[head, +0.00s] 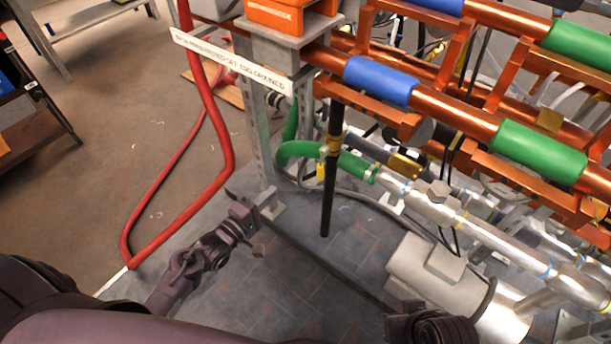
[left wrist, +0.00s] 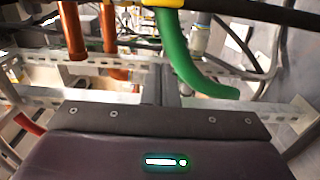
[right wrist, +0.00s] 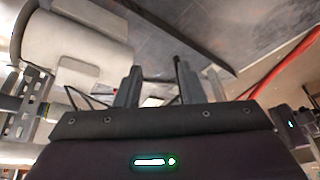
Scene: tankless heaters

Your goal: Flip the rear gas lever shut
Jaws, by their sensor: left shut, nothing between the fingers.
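In the head view, a small yellow lever (head: 320,172) hangs beside a black vertical pipe (head: 328,200), near a yellow fitting (head: 333,146) and a green hose (head: 300,150). A second yellow handle (head: 404,164) sits farther right along the pipes. I cannot tell for sure which is the rear gas lever. My left gripper (head: 266,200) is shut and empty, low and left of the black pipe. Its closed fingers (left wrist: 158,85) show in the left wrist view, with the green hose (left wrist: 187,58) beyond. My right gripper (right wrist: 158,85) is open and empty.
Copper pipes with blue (head: 380,82) and green (head: 538,150) sleeves cross the upper right. A red hose (head: 205,110) runs down at left. A white sign strip (head: 228,60) hangs above. Open floor (head: 90,180) lies left.

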